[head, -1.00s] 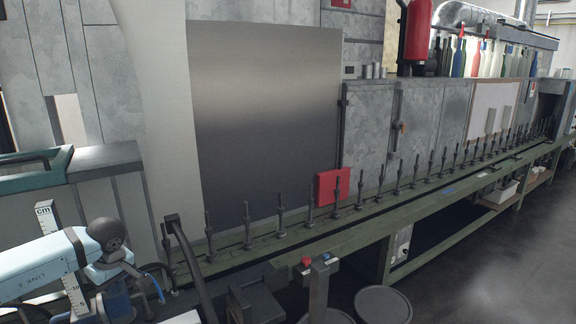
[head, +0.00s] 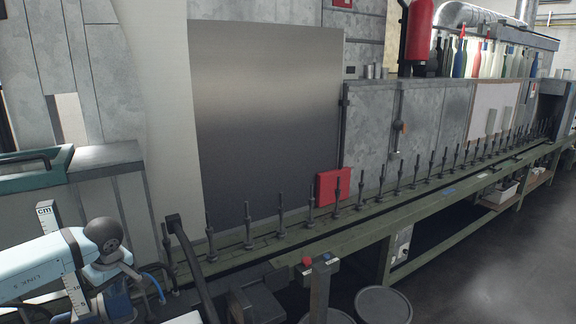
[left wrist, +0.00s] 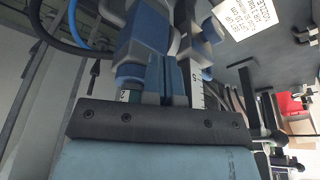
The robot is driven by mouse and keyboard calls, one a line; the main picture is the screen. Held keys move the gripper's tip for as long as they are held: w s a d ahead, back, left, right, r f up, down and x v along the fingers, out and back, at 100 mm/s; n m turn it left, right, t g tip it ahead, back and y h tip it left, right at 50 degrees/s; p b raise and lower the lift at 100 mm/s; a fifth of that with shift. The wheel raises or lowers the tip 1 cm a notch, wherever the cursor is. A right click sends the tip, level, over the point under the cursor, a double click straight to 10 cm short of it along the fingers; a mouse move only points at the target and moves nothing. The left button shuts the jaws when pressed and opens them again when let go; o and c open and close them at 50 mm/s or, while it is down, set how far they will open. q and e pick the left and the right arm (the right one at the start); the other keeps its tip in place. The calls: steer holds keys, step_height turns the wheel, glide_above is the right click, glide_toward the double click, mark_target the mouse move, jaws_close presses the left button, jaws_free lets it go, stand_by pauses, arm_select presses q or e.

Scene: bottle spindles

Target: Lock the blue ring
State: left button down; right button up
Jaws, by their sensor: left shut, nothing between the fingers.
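A blue collar-like part (head: 72,290) sits low at the left in the head view, beside a white ruler (head: 46,218) marked in cm; I cannot tell surely that it is the blue ring. My arm partly hides it. In the left wrist view, blue parts (left wrist: 147,35) lie just beyond my left gripper (left wrist: 166,88), close to the ruler (left wrist: 196,90). The gripper is shut with nothing held. Whether it touches the blue parts is unclear. My right gripper is not in view.
A green bench (head: 300,241) with a row of upright dark spindles (head: 247,225) runs to the back right. A red plate (head: 333,187) stands behind them. A dark post with a red knob (head: 307,261) and round dark discs (head: 383,304) are at the front.

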mark_target(123, 285)
arm_select(q)
steer(key=p+v, duration=0.1)
steer(key=v, duration=0.1)
steer(key=p+v, duration=0.1)
steer(key=a+p+v, duration=0.1)
steer(key=v, duration=0.1)
steer(key=shift+w+r, duration=0.3)
steer(key=shift+r, duration=0.2)
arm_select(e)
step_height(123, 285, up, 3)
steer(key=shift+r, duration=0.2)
arm_select(q)
steer(key=w+f+b, duration=0.1)
steer(key=w+d+f+y+b, duration=0.1)
steer(key=f, duration=0.1)
steer(key=w+f+y+b, duration=0.1)
steer(key=f+b, duration=0.1)
steer(key=shift+w+d+t, duration=0.25)
steer(key=shift+t, duration=0.05)
steer(key=shift+f, duration=0.5)
steer(key=shift+s, duration=0.15)
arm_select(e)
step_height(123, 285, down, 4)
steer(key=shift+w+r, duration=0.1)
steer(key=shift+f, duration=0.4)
